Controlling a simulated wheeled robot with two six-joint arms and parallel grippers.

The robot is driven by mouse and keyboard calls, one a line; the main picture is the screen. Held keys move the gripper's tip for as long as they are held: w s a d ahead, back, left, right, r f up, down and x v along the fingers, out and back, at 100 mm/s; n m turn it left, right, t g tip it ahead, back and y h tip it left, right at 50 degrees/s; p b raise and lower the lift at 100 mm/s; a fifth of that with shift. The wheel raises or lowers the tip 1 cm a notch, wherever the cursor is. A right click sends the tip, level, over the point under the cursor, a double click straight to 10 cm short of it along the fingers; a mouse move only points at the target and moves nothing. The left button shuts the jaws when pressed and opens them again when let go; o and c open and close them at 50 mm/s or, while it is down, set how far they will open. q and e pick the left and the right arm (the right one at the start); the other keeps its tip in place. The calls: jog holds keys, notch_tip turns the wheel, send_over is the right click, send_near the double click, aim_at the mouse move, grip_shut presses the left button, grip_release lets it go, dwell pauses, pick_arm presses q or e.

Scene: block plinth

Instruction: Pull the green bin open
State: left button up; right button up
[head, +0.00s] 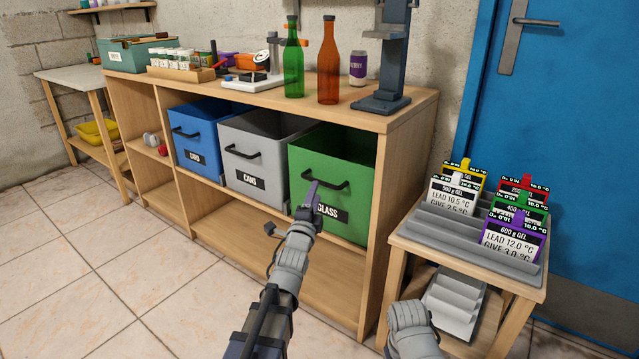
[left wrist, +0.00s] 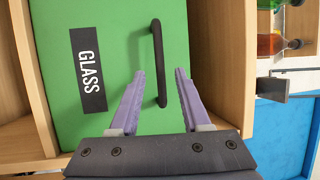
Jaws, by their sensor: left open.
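The green bin (head: 356,211) labelled GLASS sits at the right end of the wooden shelf unit's bin row. Its black bar handle (head: 326,178) is on the front face, above the label. In the left wrist view the green front (left wrist: 105,30) fills much of the picture, with the handle (left wrist: 158,60) running upright in it. My left gripper (head: 312,190) is open in front of the bin. In the wrist view its purple fingers (left wrist: 157,85) lie to either side of the handle's lower end; whether they touch it I cannot tell. My right gripper does not show.
A grey bin (head: 246,181) labelled CANS and a blue bin (head: 190,157) stand left of the green one. Bottles (head: 328,75) stand on the unit's top (head: 235,98). A small table (head: 513,285) with gel packs stands at the right. Tiled floor (head: 90,270) is clear at the left.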

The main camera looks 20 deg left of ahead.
aim_at(320, 182)
pick_arm(q)
jog(key=w, duration=0.4)
jog(key=w+r+p, duration=0.1)
jog(key=w, duration=0.1)
jog(key=shift+w+a, duration=0.15)
grip_shut()
dwell(1.2)
